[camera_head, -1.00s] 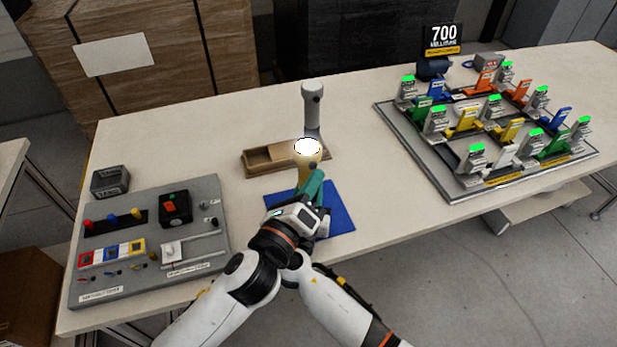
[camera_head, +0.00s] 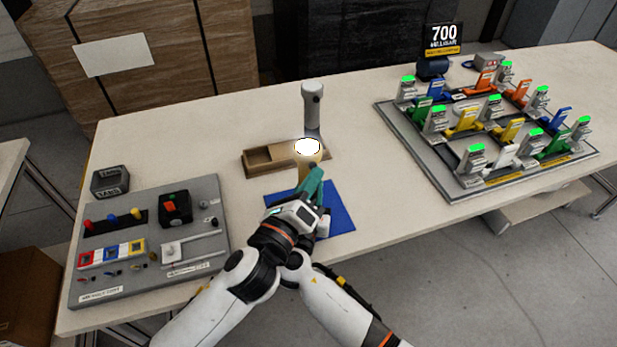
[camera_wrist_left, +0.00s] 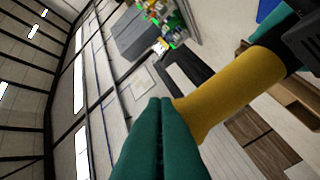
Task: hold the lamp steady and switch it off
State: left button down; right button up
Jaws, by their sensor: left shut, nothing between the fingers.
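The lamp (camera_head: 306,168) is a yellow tube with a bright white glowing end, above the blue mat in the head view. In the left wrist view its yellow body (camera_wrist_left: 228,95) runs into the teal fingers of my right gripper (camera_wrist_left: 272,42), which is shut on it. In the head view my right gripper is mostly hidden behind the left one. My left gripper (camera_head: 317,171) is shut and empty close to the lamp. Its two teal fingers (camera_wrist_left: 160,100) lie together beside the yellow tube. I cannot tell whether they touch it. The switch is not visible.
A grey upright cylinder (camera_head: 312,98) stands behind the lamp by a wooden tray (camera_head: 256,170). The blue mat (camera_head: 340,215) lies beneath. A grey switch panel (camera_head: 215,235) is at left, a board with colored clamps (camera_head: 420,150) at right.

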pick_arm(q)
jog(key=shift+w, duration=0.2)
jog(key=shift+s, duration=0.1)
jog(key=shift+s+d, duration=0.1)
jog(key=shift+s, duration=0.25)
jog(key=shift+s, duration=0.1)
jog(key=s, duration=0.1)
jog(key=s+d, duration=0.1)
jog(key=s, duration=0.3)
jog(key=shift+s+d, duration=0.25)
jog(key=shift+d, duration=0.15)
pick_arm(e)
jog(key=o, duration=1.2)
